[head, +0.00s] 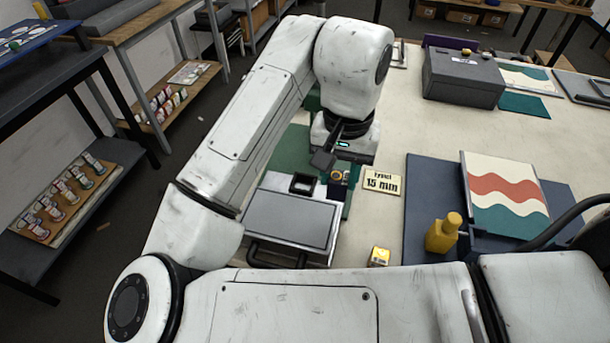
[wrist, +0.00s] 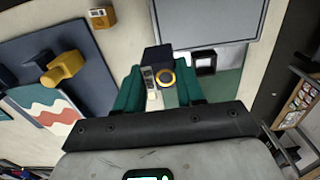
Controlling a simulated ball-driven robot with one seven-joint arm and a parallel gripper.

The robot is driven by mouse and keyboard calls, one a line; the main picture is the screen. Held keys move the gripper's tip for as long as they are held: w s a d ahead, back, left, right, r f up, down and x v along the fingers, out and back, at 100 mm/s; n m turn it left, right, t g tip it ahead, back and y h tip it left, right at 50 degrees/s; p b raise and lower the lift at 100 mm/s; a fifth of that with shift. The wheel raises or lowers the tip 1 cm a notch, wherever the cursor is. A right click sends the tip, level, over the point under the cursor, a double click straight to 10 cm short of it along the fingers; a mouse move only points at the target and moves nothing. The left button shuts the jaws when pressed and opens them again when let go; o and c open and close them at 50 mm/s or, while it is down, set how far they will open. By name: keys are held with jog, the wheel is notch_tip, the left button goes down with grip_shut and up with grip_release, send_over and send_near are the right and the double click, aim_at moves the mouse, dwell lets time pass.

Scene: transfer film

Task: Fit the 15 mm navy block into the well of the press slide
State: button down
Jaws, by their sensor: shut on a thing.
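My gripper (wrist: 160,88) has teal fingers and is shut on a navy block (wrist: 157,54) with a yellow ring on one face. In the head view my gripper (head: 340,178) hangs just right of the press, with the block mostly hidden. The press slide (head: 302,184) has a dark square well with a pale rim at the press's far side. In the wrist view the well (wrist: 205,62) lies right of the held block, apart from it, and looks empty.
The grey press plate (head: 288,218) lies in front of the well.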

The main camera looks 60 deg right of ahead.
jog(key=w+d+f+p, duration=0.1)
jog(key=w+d+f, duration=0.1)
jog(key=w+f, duration=0.1)
jog(key=w+d+f, duration=0.1)
jog(key=w+f, duration=0.2)
jog(key=w, duration=0.1)
jog(key=w+d+f+p, duration=0.1)
jog(key=w+d+f, duration=0.1)
jog(key=w+f, duration=0.2)
jog(key=shift+w+d+p, duration=0.3)
jog(key=shift+w+p, duration=0.05)
jog(key=shift+f+p, duration=0.45)
jog(key=shift+f, duration=0.85)
jog(key=shift+f, duration=0.15)
jog(key=c, duration=0.7)
grip_release()
